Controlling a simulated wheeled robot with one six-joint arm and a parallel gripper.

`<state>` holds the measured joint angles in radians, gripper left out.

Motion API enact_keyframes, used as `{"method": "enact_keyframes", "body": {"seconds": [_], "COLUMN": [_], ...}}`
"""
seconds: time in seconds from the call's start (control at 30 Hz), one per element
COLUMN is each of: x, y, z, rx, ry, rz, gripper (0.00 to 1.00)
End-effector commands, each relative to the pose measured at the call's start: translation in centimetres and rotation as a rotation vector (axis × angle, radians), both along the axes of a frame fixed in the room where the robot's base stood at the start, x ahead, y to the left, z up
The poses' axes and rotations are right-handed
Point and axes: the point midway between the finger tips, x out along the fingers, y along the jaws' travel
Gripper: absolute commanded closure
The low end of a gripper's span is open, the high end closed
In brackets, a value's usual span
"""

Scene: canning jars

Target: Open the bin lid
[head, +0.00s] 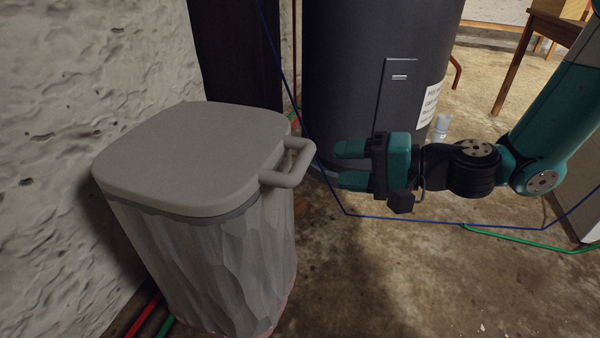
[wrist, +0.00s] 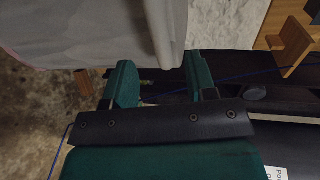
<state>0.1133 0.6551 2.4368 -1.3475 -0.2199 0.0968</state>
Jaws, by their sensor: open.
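A grey bin (head: 215,260) with faceted sides stands at the left in the head view. Its flat grey lid (head: 190,150) is shut on top, and a looped lid handle (head: 290,170) sticks out from the right side. My gripper (head: 338,165) is just to the right of the handle, with its two teal fingers apart and pointing at it. A gap shows between the fingertips and the handle. In the wrist view the open fingers (wrist: 165,78) are below the pale bin (wrist: 90,35), and a narrow grey part, likely the handle, hangs down toward the space between them.
A dark cylindrical tank (head: 340,70) stands behind my gripper. A rough white wall (head: 80,70) is close on the bin's left. A thin blue line and a green hose (head: 520,242) run near the floor. A small white bottle (head: 441,128) stands behind my arm. The floor in front is clear.

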Motion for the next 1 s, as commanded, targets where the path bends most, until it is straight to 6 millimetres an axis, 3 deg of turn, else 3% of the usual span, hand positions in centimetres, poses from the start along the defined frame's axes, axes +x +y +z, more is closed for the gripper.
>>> {"method": "enact_keyframes", "body": {"seconds": [0.2,0.4,0.8,0.83,1.0], "x": [1.5,2.5,2.8,2.8,2.8], "y": [4.5,7.0,7.8,7.8,7.7], "z": [-1.3,-1.7,-1.7,-1.7,-1.7], "rx": [-0.003,-0.003,-0.002,-0.002,-0.002], "ry": [-0.004,-0.003,0.001,0.001,0.001], "rz": [0.006,0.003,0.000,0.000,0.000], "gripper": [0.48,0.48,0.48,0.51,0.90]}}
